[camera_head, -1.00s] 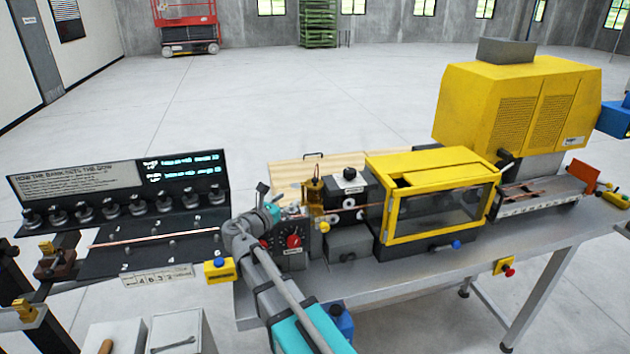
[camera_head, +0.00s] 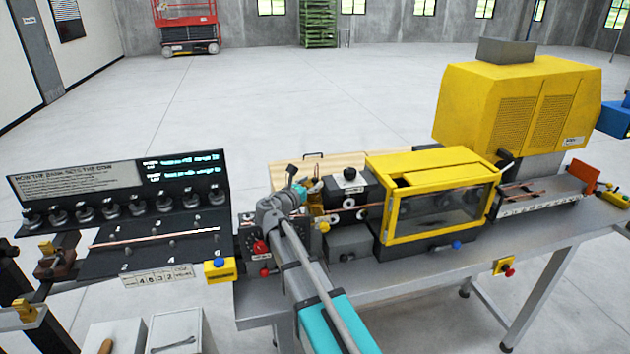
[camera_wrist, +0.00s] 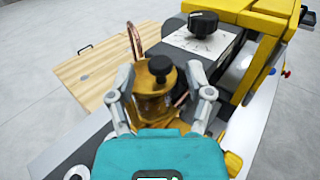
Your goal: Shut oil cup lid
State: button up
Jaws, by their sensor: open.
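The oil cup (camera_wrist: 152,104) is amber, with a black knob (camera_wrist: 160,66) at its top, in the middle of the wrist view. My gripper (camera_wrist: 161,84) is open, with one finger on each side of the cup and the knob level with the fingertips. I cannot tell whether either finger touches it. Whether the lid is fully closed is also unclear. In the head view my gripper (camera_head: 300,188) covers most of the cup, and only a little of its amber body (camera_head: 317,211) shows.
A black dial (camera_wrist: 203,23) on a white-topped block and the yellow guarded housing (camera_head: 430,165) stand right of the cup. A bent copper tube (camera_wrist: 134,45) rises behind it. A wooden board (camera_wrist: 92,72) lies behind left. Red knobs (camera_head: 261,247) sit on a panel left of my arm.

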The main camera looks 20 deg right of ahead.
jog(key=shift+x, duration=1.25)
grip_shut()
